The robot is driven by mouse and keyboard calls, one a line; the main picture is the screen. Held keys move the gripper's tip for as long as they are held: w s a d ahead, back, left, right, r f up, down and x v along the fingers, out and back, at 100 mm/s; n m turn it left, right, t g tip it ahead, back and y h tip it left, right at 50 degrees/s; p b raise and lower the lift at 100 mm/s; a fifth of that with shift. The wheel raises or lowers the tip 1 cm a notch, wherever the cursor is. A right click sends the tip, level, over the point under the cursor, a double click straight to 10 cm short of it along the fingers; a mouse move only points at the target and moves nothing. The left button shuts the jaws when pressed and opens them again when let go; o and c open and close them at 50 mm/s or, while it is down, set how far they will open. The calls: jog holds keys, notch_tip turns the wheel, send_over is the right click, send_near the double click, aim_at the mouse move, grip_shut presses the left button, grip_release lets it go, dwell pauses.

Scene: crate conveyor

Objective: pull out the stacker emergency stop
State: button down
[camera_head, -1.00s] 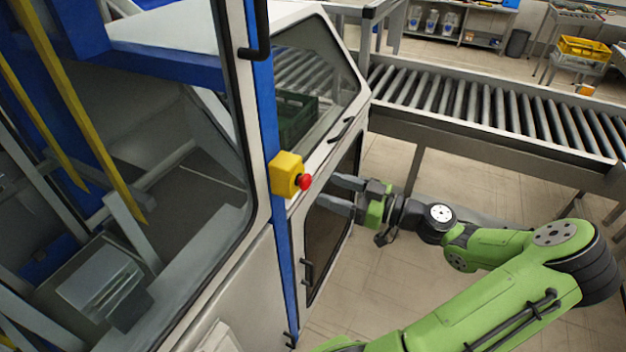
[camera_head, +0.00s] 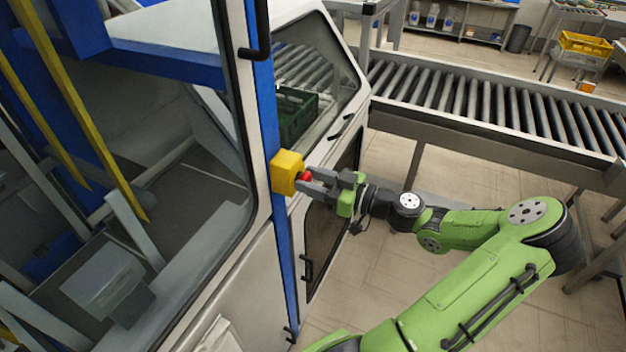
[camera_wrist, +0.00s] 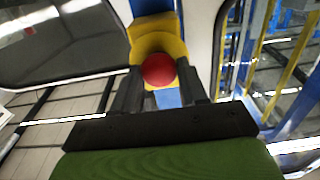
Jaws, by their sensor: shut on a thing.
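The emergency stop is a yellow box (camera_head: 286,171) with a red button (camera_head: 305,176) on its right side, mounted on the blue post of the stacker. My gripper (camera_head: 308,181) is at the button, with a finger on either side of it, and is shut on it. The wrist view shows the red button (camera_wrist: 158,69) between the two dark fingers (camera_wrist: 160,90), with the yellow box (camera_wrist: 157,38) just behind it. The fingers partly cover the button in the head view.
The stacker's glazed cabinet (camera_head: 232,275) fills the left. A green crate (camera_head: 296,113) shows behind its window. A roller conveyor (camera_head: 480,100) runs to the right at the back. The floor (camera_head: 385,265) beside the cabinet is open below my arm.

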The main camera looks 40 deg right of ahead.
jog(key=shift+s+d+f+b, duration=0.2)
jog(key=shift+s+b, duration=0.1)
jog(key=shift+b, duration=0.1)
jog(key=shift+s+r, duration=0.2)
jog(key=shift+s, duration=0.15)
jog(key=c, duration=0.7)
grip_release()
jog(key=shift+s+d, duration=0.1)
jog(key=b+v, duration=0.1)
jog(key=v, duration=1.4)
jog(key=shift+s, duration=0.3)
jog(key=shift+w, duration=0.1)
